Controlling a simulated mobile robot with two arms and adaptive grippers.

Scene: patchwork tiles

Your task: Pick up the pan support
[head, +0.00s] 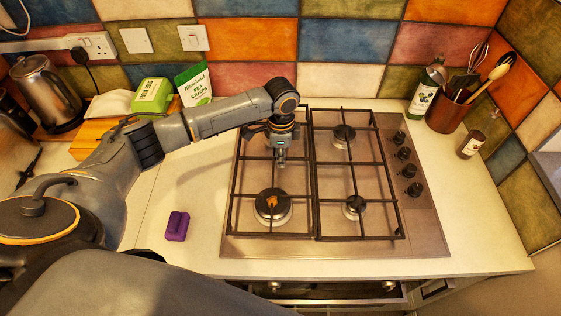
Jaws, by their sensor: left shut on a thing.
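Two black pan supports lie side by side on the steel hob (425,235). The left pan support (236,180) covers the left burners, and the right pan support (387,178) covers the right burners. My left gripper (281,160) points down at the left pan support, near the middle of its bars. It is shut on that support, though the fingertips are small and the exact grip is hard to see. The left support appears to lie level beside the right one. My right gripper is not in view.
A purple object (177,226) lies on the worktop left of the hob. A kettle (47,92), green box (154,95) and green packet (194,84) stand at the back left. A bottle (427,92), utensil pot (447,111) and small jar (471,144) stand at the right.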

